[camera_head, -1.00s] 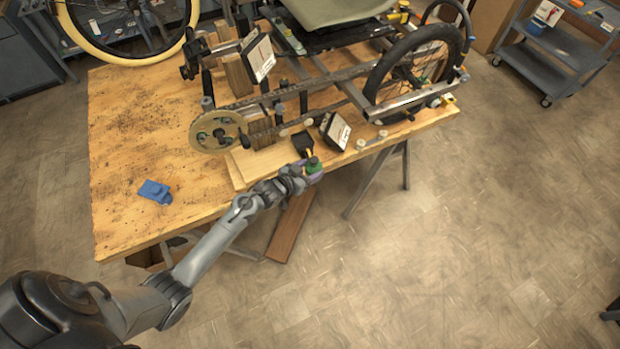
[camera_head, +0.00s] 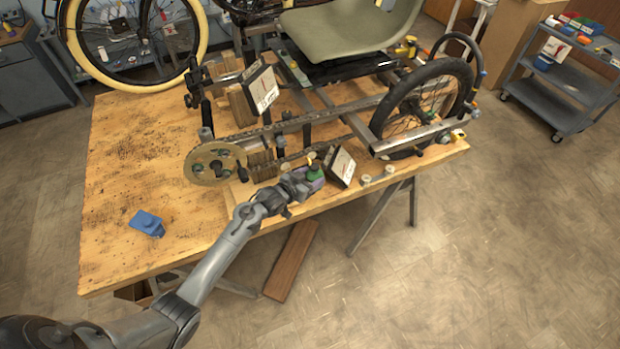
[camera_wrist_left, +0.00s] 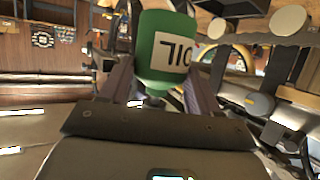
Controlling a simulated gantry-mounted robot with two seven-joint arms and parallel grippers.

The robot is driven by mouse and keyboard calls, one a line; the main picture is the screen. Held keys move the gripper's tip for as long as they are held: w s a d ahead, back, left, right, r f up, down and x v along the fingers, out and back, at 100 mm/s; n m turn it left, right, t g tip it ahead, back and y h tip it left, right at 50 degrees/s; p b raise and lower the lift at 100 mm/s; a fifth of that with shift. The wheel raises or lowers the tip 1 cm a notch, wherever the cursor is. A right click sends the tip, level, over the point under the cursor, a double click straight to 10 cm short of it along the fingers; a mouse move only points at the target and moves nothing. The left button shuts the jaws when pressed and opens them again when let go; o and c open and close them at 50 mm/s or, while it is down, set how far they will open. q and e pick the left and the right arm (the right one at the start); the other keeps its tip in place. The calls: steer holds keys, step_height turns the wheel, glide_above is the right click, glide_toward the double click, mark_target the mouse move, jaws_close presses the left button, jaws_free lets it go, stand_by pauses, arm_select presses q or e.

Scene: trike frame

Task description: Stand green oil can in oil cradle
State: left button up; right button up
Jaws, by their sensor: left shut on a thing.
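The green oil can (camera_head: 315,170) is held by my left gripper (camera_head: 308,183) at the front edge of the workbench. In the left wrist view, the can (camera_wrist_left: 160,50) sits between the two fingers, with its white OIL label upside down in that picture. I cannot make out the oil cradle for certain. A small black holder seen just behind the can earlier is now largely hidden by the gripper and can. I cannot tell whether the can touches anything below it. My right gripper is not in view.
A black stand with a white label (camera_head: 342,163) is close to the right of the can. The trike frame, with chainring (camera_head: 213,163) and black wheel (camera_head: 420,108), fills the bench's back and right. A blue object (camera_head: 147,223) lies on the clear left part of the workbench (camera_head: 110,180).

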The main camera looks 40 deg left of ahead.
arm_select(q)
steer(key=shift+r, duration=0.1)
steer(key=shift+w+a+f, duration=0.2)
steer(key=shift+w+a, duration=0.05)
steer(key=shift+a, duration=0.2)
steer(key=shift+w+a+f+b, duration=0.7)
steer(key=shift+a+b, duration=0.4)
steer(key=shift+a, duration=0.05)
steer(key=shift+w+a+f+b, duration=0.7)
steer(key=shift+a+b, duration=0.45)
steer(key=shift+w+a+f+b, duration=0.7)
steer(key=shift+a+b, duration=0.4)
steer(key=shift+a, duration=0.05)
steer(key=shift+f, duration=0.15)
steer(key=shift+f+b, duration=0.4)
steer(key=shift+f, duration=0.2)
